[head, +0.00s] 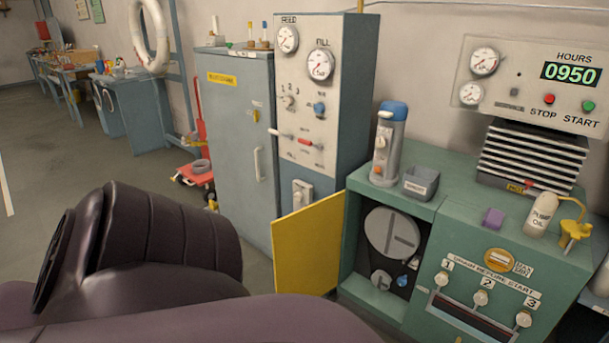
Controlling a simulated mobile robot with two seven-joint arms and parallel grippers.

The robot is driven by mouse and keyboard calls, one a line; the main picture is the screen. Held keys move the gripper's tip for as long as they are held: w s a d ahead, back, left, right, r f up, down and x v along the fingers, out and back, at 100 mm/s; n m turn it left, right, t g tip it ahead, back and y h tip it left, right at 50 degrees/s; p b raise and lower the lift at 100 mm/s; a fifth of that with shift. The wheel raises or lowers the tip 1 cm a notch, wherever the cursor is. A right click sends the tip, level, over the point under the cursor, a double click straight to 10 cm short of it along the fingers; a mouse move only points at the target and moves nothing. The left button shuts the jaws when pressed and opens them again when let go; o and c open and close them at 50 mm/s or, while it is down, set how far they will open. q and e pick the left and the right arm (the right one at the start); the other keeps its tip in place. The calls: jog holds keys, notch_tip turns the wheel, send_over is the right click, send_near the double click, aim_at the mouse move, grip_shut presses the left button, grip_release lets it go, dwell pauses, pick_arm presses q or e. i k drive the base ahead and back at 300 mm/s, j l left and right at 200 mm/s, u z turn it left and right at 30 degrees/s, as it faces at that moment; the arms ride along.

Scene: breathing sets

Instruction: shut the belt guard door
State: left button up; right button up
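The yellow belt guard door (308,246) stands open on the left side of the green machine cabinet (470,240). It swings out toward me and to the left. The opening behind it shows a large grey pulley (391,233) and a smaller one (381,280) below. A small blue drop-shaped thing (402,280) is also inside the opening. My own dark arm covers the lower left of the view, in front of the floor and left of the door. Neither gripper's fingers show.
A grey-blue locker (236,150) and a gauge panel (304,90) stand behind the door. A blue-topped canister (389,142), a grey bin (421,183), a purple block (493,218) and an oil bottle (541,214) stand on the cabinet. Open floor (60,190) lies at left.

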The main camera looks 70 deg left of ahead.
aim_at(306, 242)
jog(key=k+j, duration=0.1)
jog(key=j, duration=0.65)
jog(key=k+j, duration=0.1)
jog(key=j, duration=0.6)
jog(key=k+j, duration=0.1)
jog(key=j, duration=0.65)
jog(key=k+j, duration=0.1)
jog(key=j, duration=1.35)
jog(key=k+j, duration=0.15)
jog(key=j, duration=0.6)
